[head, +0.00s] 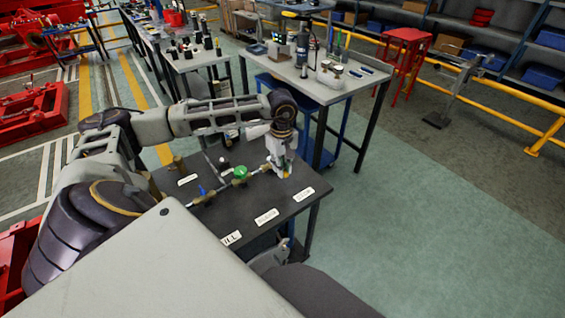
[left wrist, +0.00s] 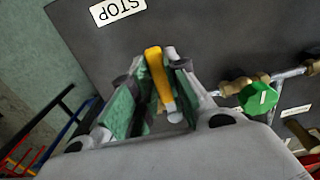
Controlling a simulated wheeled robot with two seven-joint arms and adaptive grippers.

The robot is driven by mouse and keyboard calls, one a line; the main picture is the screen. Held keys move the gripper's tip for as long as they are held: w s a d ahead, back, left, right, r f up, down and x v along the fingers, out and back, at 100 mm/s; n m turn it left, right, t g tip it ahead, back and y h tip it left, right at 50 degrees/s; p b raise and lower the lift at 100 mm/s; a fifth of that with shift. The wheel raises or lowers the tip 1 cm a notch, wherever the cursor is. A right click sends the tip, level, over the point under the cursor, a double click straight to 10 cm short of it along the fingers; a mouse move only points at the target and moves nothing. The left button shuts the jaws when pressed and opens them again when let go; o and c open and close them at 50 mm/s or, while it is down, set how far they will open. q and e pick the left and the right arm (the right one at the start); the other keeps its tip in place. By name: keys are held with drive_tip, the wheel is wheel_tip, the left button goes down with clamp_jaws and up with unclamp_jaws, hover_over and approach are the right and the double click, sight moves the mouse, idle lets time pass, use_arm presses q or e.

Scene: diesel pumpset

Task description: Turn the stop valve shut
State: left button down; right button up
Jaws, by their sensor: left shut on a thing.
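The stop valve's yellow lever handle (left wrist: 155,72) stands between the two green-padded fingers of my left gripper (left wrist: 152,88) in the left wrist view. The gripper is shut on it. A white label reading STOP (left wrist: 118,9) lies on the dark bench top beyond the fingertips. In the head view my left gripper (head: 281,163) reaches down at the right end of the pipe line on the bench. It hides most of the stop valve there. My right gripper is not in view.
A green-handled valve (head: 240,172) and a blue-handled valve (head: 202,190) sit on the same pipe, left of my left gripper. The dark bench (head: 235,208) carries several white labels. Behind is another workbench (head: 318,92) with tools. Open floor (head: 420,210) lies to the right.

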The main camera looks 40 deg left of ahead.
use_arm(q)
drive_tip(key=c, duration=1.4)
unclamp_jaws()
drive_tip(key=shift+r, duration=0.1)
drive_tip(key=shift+r, duration=5.95)
drive_tip(key=shift+f, duration=0.1)
